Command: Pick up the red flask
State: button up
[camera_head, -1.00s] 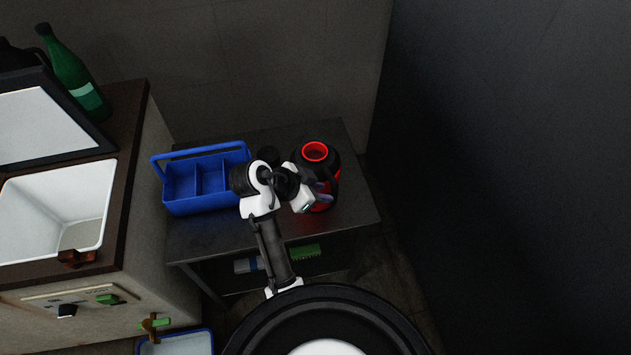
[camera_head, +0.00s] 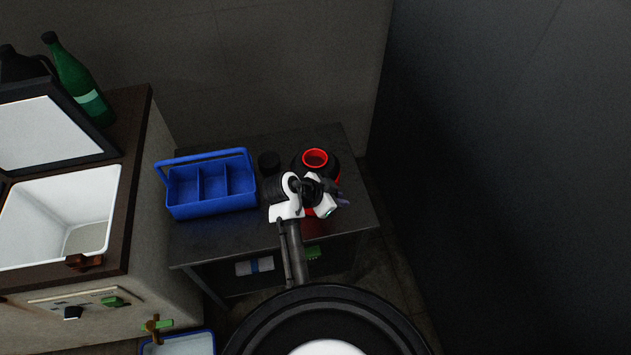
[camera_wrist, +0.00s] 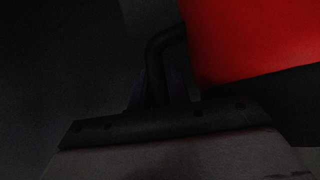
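The red flask (camera_head: 315,157) stands upright at the right of the dark table, with a red rim and dark shoulders. My gripper (camera_head: 341,199) is in front of it and hides much of its lower body. In the wrist view the red flask body (camera_wrist: 255,40) fills the upper right, with a dark handle (camera_wrist: 160,55) at its left side. The dark palm edge of my gripper crosses the lower part of that view. The fingers are too dark to tell whether they are open or around the handle.
A blue divided caddy (camera_head: 212,203) stands on the table (camera_head: 235,237) to the left.

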grip_shut()
dwell(1.1)
